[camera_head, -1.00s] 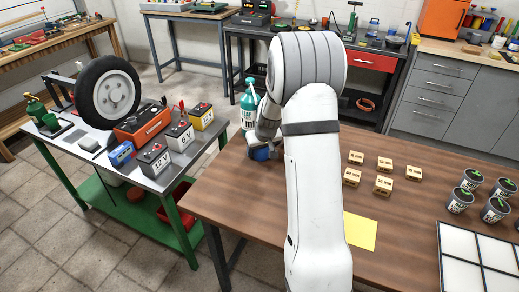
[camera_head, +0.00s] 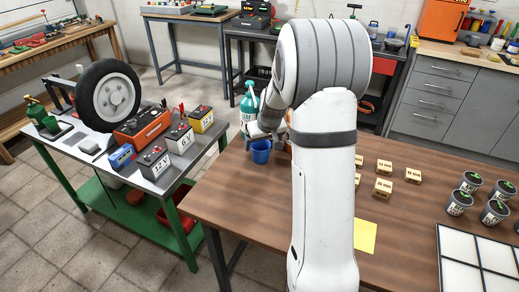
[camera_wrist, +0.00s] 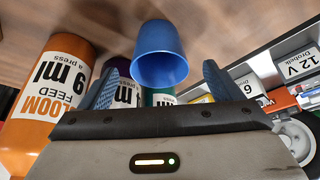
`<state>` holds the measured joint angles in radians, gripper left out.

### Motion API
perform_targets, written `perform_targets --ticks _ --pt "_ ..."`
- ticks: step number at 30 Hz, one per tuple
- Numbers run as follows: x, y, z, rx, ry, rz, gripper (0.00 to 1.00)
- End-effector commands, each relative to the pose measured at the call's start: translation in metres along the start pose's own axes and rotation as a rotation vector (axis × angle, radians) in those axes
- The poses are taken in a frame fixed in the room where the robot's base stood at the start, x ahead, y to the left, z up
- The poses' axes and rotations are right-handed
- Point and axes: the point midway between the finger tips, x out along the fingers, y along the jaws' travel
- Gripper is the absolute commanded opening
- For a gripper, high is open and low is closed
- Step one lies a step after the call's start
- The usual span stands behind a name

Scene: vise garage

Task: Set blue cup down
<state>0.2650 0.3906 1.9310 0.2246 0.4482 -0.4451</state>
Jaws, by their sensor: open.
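The blue cup (camera_head: 261,152) stands upright on the brown wooden table near its far left edge. In the wrist view the blue cup (camera_wrist: 158,45) is just beyond my fingertips, centred between them. My gripper (camera_head: 260,139) is open beside the cup, with nothing held. The wrist view shows both of my blue fingers (camera_wrist: 158,74) spread apart, with a gap to the cup. My arm hides part of the table behind it.
A teal spray bottle (camera_head: 249,103) stands behind the cup. An orange bottle (camera_wrist: 52,85) is close by in the wrist view. Wooden blocks (camera_head: 383,187), a yellow sheet (camera_head: 365,236), potted seedlings (camera_head: 459,202) and a white tray (camera_head: 440,262) are on the right. Batteries (camera_head: 153,161) sit on another table.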

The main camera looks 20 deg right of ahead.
Motion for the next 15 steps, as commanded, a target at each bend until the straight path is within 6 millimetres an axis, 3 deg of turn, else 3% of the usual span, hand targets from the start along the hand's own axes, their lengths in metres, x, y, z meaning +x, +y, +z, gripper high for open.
perform_targets --ticks 6,15 --pt "-0.039 0.000 0.000 0.001 0.001 0.000 0.86" --pt "-0.056 -0.001 0.002 0.000 -0.002 0.000 0.86"
